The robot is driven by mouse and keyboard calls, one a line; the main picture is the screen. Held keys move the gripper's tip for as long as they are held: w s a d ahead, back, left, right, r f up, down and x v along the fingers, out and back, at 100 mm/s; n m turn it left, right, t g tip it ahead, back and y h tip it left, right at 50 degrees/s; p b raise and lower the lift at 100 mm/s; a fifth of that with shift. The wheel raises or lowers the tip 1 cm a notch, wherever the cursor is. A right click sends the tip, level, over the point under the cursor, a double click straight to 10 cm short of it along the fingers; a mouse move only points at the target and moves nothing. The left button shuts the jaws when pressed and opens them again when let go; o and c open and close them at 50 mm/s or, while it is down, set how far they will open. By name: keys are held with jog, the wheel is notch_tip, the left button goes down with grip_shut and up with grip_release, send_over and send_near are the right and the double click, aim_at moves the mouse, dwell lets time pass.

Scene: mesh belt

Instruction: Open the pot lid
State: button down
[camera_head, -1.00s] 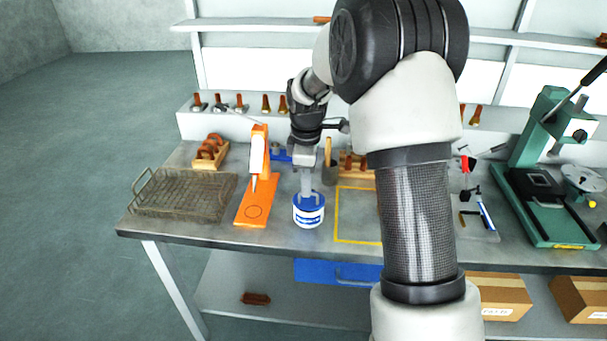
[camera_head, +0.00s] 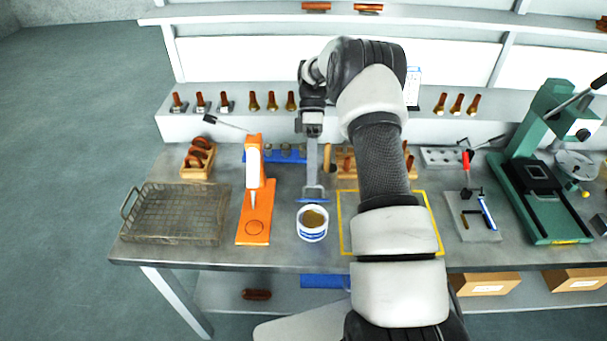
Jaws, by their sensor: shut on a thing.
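A small white pot (camera_head: 312,232) with a blue label stands on the workbench, and its open top shows brownish contents. Its blue lid (camera_head: 313,199) is off the pot, seen just above and behind the pot's rim. My gripper (camera_head: 312,187) points down and is shut on the lid. The fingertips are small in this view, so the exact grip is hard to make out.
An orange press (camera_head: 256,210) stands close on the left, with a wire basket (camera_head: 128,236) beyond it. A yellow taped square (camera_head: 343,235) lies to the right, partly behind my arm. A green press (camera_head: 530,205) stands at the far right.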

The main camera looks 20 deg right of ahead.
jog(key=shift+w+d+f+g, duration=0.15)
jog(key=shift+w+d+g, duration=0.05)
jog(key=shift+w+g, duration=0.45)
jog(key=c, duration=1.9)
grip_release()
jog(key=shift+s, duration=0.15)
